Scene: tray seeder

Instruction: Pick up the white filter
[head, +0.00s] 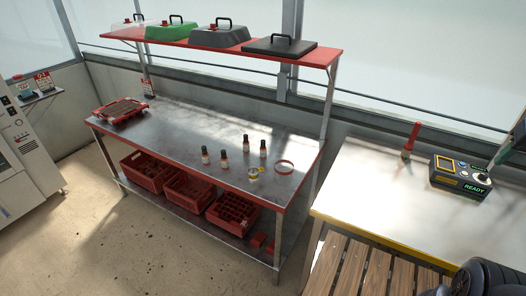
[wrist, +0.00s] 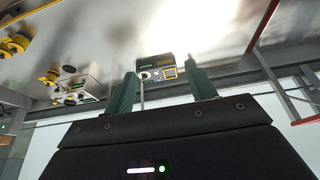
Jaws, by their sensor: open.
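No item in view is plainly the white filter. In the head view, a small pale round piece with yellow on it (head: 254,174) sits near the front edge of the steel bench (head: 150,135). A pale ring with a red rim (head: 284,166) lies just right of it; I cannot tell if either is the filter. My gripper (wrist: 163,88) shows in the wrist view with two green fingers spread apart and nothing between them. A dark control box (wrist: 157,70) shows beyond the fingertips. The gripper is well away from the bench pieces.
Several small dark-capped bottles (head: 246,144) stand on the bench beside the ring. A red tray (head: 122,110) is at its left end. Lidded covers (head: 219,38) sit on the red shelf above, and red crates (head: 187,190) below. The right table (head: 360,200) holds a "READY" box (head: 461,175).

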